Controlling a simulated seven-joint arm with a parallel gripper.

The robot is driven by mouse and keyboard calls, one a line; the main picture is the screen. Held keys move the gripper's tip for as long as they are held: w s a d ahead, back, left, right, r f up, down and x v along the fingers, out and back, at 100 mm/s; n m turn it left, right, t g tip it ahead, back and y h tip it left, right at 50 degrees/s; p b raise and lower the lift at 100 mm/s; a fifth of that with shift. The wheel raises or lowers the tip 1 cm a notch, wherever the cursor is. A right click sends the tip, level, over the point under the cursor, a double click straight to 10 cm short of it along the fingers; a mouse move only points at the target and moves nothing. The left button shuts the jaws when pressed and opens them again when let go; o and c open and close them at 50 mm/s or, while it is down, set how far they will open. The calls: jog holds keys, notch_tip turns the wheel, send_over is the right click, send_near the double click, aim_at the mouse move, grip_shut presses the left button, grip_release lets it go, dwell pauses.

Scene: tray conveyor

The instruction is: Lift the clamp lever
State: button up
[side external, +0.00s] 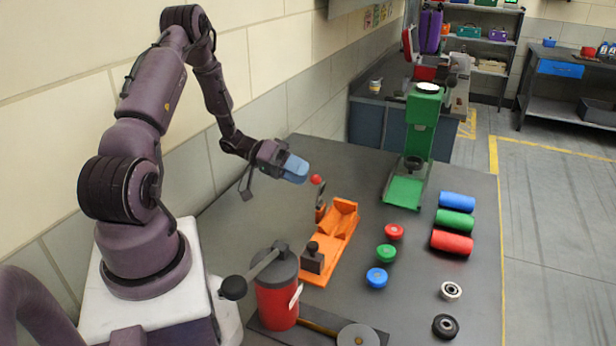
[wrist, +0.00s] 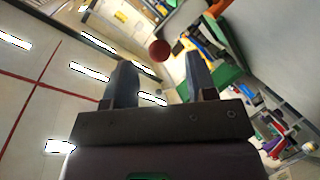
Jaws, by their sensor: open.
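The clamp lever (side external: 320,196) stands upright on the orange clamp fixture (side external: 327,248), with a round red knob (side external: 317,179) at its top. My gripper (side external: 304,172) is at the left of the knob in the side view, its blue fingers pointing right and slightly down, close to the knob. In the wrist view my gripper (wrist: 160,72) is open, and the red knob (wrist: 160,50) shows between the two fingers near their tips. Nothing is held. I cannot tell whether a finger touches the knob.
A red canister (side external: 277,302) with a dark handle stands in front of the fixture. A green press (side external: 405,190) stands behind at the right. Red, green and blue caps, coloured cylinders (side external: 457,202) and two bearings lie at the right. The wall is close behind my arm.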

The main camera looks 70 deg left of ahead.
jog(key=shift+v, duration=2.3)
